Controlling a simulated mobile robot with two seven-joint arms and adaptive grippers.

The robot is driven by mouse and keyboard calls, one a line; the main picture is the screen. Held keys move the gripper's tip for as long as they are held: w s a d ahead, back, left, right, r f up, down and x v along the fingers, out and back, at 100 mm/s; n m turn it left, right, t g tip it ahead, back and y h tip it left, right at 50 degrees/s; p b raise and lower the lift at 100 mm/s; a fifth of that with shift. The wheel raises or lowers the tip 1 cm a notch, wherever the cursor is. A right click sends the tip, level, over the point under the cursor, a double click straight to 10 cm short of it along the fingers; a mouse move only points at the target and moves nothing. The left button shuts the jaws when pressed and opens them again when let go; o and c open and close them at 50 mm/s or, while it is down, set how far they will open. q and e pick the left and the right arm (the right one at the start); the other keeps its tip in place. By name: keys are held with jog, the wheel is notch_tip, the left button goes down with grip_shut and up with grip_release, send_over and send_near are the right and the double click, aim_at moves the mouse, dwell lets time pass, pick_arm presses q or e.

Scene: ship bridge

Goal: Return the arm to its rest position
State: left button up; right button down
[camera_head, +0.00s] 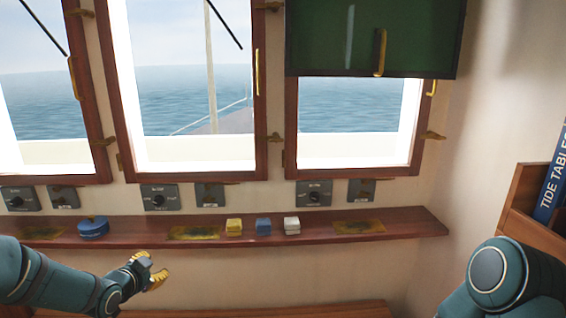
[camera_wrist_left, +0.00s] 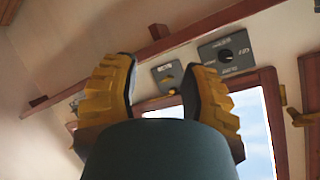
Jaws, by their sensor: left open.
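My left arm comes in from the left in the head view, below the wooden shelf. Its gripper (camera_head: 155,273) has yellow ridged fingers, spread apart and empty. In the left wrist view the same gripper (camera_wrist_left: 160,95) shows its two fingers apart with nothing between them, and wall panels and a window behind. My right arm (camera_head: 510,280) shows at the lower right, but its gripper is out of the picture.
A wooden shelf (camera_head: 340,240) runs under the windows. A tide tables book (camera_head: 551,185) stands at the right. Wall below the shelf is clear.

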pick_arm(q)
jog(key=s+d+f+n+g+h, duration=0.1)
jog(key=s+d+f+n+g, duration=0.2)
jog(key=d+f, duration=0.6)
jog(key=s+d+f+n+g+h, duration=0.1)
jog(key=s+d+f+n+g, duration=0.2)
jog(key=s+d+f, duration=0.5)
jog(key=s+d+f+n+g+h, duration=0.1)
jog(key=s+d+f+n+g, duration=0.2)
jog(key=s, duration=1.2)
jog(key=d+f+g, duration=0.2)
jog(key=d+f, duration=0.3)
jog(key=d, duration=0.1)
jog(key=shift+s+d+f, duration=0.15)
jog(key=shift+d+f, duration=0.1)
jog(key=shift+d, duration=0.15)
jog(key=shift+o, duration=0.2)
jog(key=shift+a, duration=0.1)
